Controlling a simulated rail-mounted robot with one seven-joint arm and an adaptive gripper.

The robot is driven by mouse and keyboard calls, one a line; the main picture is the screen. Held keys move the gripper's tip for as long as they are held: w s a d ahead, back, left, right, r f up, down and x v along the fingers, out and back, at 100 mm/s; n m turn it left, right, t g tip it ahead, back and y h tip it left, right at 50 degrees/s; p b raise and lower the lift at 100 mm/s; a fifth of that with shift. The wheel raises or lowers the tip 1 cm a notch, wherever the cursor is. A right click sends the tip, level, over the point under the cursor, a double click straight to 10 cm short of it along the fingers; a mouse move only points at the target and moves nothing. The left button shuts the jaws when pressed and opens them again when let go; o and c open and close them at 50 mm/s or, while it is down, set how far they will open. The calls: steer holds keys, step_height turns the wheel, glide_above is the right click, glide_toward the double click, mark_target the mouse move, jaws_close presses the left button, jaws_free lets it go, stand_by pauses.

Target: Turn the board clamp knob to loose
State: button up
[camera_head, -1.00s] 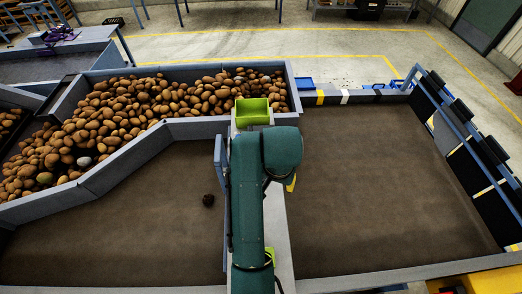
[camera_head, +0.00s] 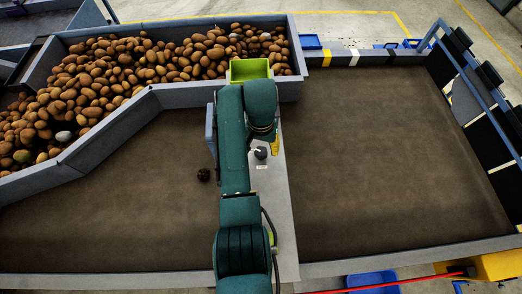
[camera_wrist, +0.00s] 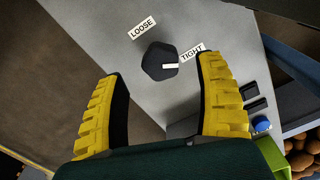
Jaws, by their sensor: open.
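The board clamp knob (camera_wrist: 156,62) is dark and many-sided, on a grey panel (camera_wrist: 95,45). Its white pointer mark (camera_wrist: 170,66) points at the TIGHT label (camera_wrist: 191,52). The LOOSE label (camera_wrist: 142,27) is above the knob in the wrist view. My gripper (camera_wrist: 162,70) is open, its two yellow fingers spread to the left and right below the knob. Nothing is between them, and I cannot tell the height of the fingertips over the panel. In the head view the knob (camera_head: 261,152) shows right of my arm; the gripper is mostly hidden, with a bit of yellow showing.
A blue button (camera_wrist: 262,124) and black switches (camera_wrist: 252,95) are on the panel to the right of my gripper. A green box (camera_head: 249,70) stands at the panel's far end. Potatoes (camera_head: 130,70) fill the trough at left. A dark lump (camera_head: 203,175) lies on the left belt.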

mark_target(261, 152)
steer(key=shift+f, duration=1.95)
steer(key=c, duration=1.2)
